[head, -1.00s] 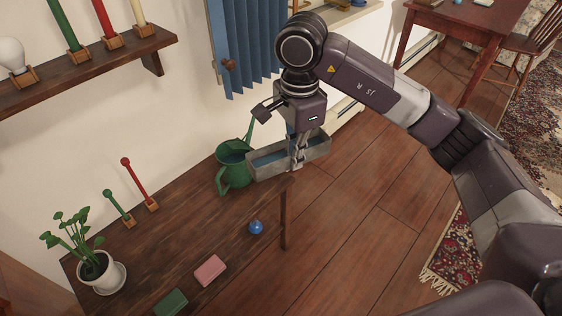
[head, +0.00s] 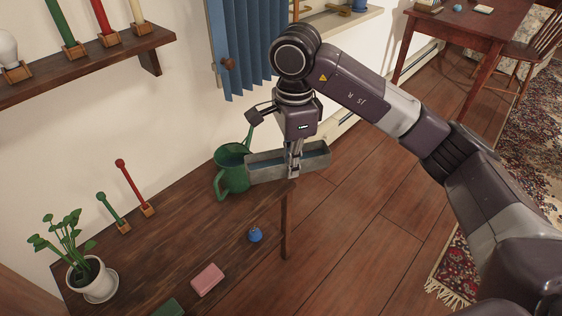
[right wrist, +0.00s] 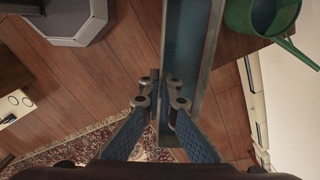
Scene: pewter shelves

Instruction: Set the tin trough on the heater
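The tin trough (head: 315,168) is a long grey box with a blue inside. My right gripper (head: 294,172) is shut on its near long wall, one finger on either side. In the right wrist view the trough (right wrist: 205,60) runs up the picture, with the gripper (right wrist: 163,82) on its left wall. In the head view, its left end appears beside the green watering can, and the rest reaches past the bench end over the floor. The heater (head: 344,125) is a low white strip along the wall, partly hidden behind my arm. My left gripper is not in view.
The bench (head: 190,225) carries the watering can (head: 233,175), a blue ball-like object (head: 255,235), a pink block (head: 207,279) and a potted plant (head: 92,278). A blue shutter (head: 240,50) hangs above the can. Wooden floor (head: 360,215) lies clear right of the bench.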

